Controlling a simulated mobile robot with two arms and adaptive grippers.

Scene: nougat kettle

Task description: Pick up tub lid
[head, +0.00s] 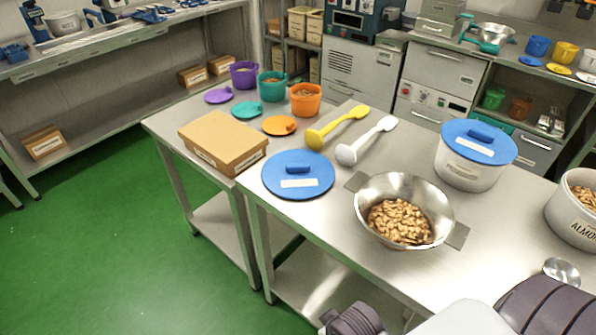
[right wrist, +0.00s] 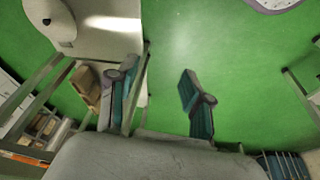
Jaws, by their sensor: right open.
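A flat round blue tub lid (head: 283,185) with a raised handle and a white label lies on the steel table, left of the steel bowl. A second blue lid (head: 461,135) sits on a white tub (head: 466,175) at the right. Another white tub (head: 571,220), labelled as almonds and partly cut off by the right edge, stands open with nuts inside. My right gripper (right wrist: 160,98) shows in the right wrist view, its teal-padded fingers wide apart with only green floor between them. Neither lid is clearly seen there. My left gripper is not in view.
The steel bowl (head: 368,208) of nuts stands beside the lid. A metal scoop (head: 562,270) lies at right. The table's front edge is near the lid.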

